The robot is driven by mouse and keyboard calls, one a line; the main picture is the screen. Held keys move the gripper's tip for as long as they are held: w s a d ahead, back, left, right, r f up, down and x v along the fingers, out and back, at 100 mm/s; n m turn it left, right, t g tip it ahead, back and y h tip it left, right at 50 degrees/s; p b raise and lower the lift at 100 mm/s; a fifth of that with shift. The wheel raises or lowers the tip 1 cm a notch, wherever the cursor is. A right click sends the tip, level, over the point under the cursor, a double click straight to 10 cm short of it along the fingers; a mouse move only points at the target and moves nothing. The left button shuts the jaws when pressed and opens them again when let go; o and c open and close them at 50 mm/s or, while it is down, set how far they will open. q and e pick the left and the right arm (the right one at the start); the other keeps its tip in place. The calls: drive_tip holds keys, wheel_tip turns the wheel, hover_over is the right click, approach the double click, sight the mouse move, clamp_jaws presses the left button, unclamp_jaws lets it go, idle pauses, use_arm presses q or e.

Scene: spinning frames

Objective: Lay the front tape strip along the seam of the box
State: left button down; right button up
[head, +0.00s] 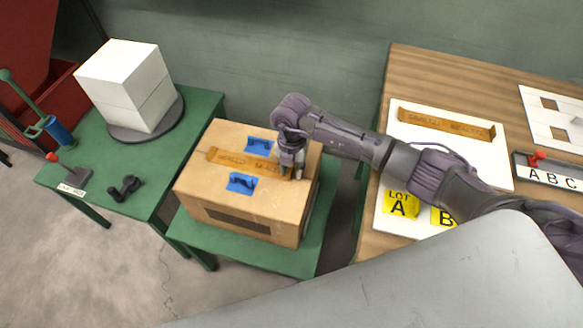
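A brown cardboard box (225,197) stands on a low green table in the middle. An orange-brown tape strip (232,158) with faint print lies along its top, between two blue pieces. Its right end is partly hidden by my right gripper (291,175). This gripper points down at that end, at or just above the box top. Its fingers look close together, but I cannot tell whether they grip the strip. Another tape strip (445,125) lies on a white board (478,161) on the wooden table. My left gripper is not in view.
The blue pieces (241,183) sit on the box top on both sides of the strip. A green table (192,125) at left holds a white block (128,80) on a round dark plate. My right arm spans the gap between.

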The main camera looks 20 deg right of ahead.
wheel_tip(320, 180, up, 12)
drive_tip(key=shift+b, duration=0.4)
